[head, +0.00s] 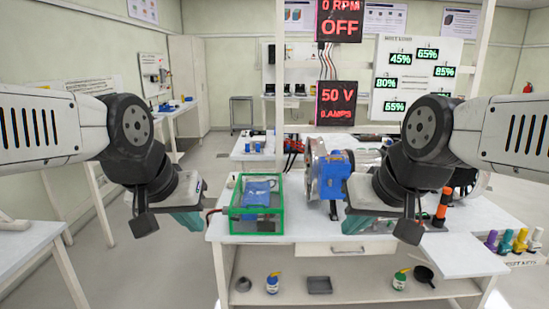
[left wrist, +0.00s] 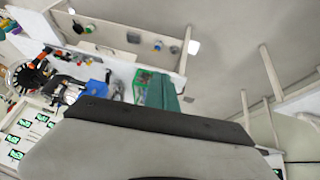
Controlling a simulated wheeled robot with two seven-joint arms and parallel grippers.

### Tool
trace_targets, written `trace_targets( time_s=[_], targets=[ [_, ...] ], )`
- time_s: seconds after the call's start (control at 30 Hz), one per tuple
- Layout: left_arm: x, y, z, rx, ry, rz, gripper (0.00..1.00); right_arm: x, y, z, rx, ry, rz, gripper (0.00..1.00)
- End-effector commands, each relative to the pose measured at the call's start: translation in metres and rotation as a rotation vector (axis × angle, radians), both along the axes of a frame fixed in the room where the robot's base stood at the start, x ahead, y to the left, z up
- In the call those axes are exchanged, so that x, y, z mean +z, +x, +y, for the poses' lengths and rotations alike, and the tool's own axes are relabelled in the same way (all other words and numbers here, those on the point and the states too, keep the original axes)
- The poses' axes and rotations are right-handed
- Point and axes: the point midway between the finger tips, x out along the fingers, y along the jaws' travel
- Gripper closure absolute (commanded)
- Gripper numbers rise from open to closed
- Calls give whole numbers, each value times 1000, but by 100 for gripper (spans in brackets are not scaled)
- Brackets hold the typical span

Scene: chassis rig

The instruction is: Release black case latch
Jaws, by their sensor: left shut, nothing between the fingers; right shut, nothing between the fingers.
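I cannot make out a black case with a latch for certain in either view. A green-framed clear box (head: 232,225) with a blue object inside stands at the left of the workbench; it also shows in the left wrist view (left wrist: 141,76). My left gripper (head: 190,220) has teal fingers and is shut and empty, in front of and left of the box. In the left wrist view its fingers (left wrist: 162,92) partly cover the box. My right gripper (head: 355,222) is shut and empty over the bench's front, right of the box. My right arm hides part of the bench behind it.
A blue motor with a silver flange (head: 330,172) stands mid-bench. An orange and black tool (head: 442,207) is at the right, near several coloured knobs (head: 507,241). The workbench (head: 305,229) has a drawer and a lower shelf holding bottles and a dark tray (head: 319,285). Signs read OFF and 50 V.

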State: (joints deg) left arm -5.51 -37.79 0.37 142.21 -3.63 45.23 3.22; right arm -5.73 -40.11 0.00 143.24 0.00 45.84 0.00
Motion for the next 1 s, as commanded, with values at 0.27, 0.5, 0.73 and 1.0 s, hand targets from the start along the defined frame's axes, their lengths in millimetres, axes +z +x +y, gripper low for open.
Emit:
trace_targets(
  time_s=[0.27, 0.5, 0.73, 1.0],
  targets=[
    [2, 34, -9, -27, -33, -62, 49, 0, 0, 0, 0, 0, 0, 100],
    [-12, 163, -5, -13, 0, -230, 42, 0, 0, 0, 0, 0, 0, 100],
    [-53, 276, 2, 0, 50, -405, 42, 0, 0, 0, 0, 0, 0, 100],
    [-132, 370, 10, 8, 127, -609, 42, 0, 0, 0, 0, 0, 0, 100]
  ],
)
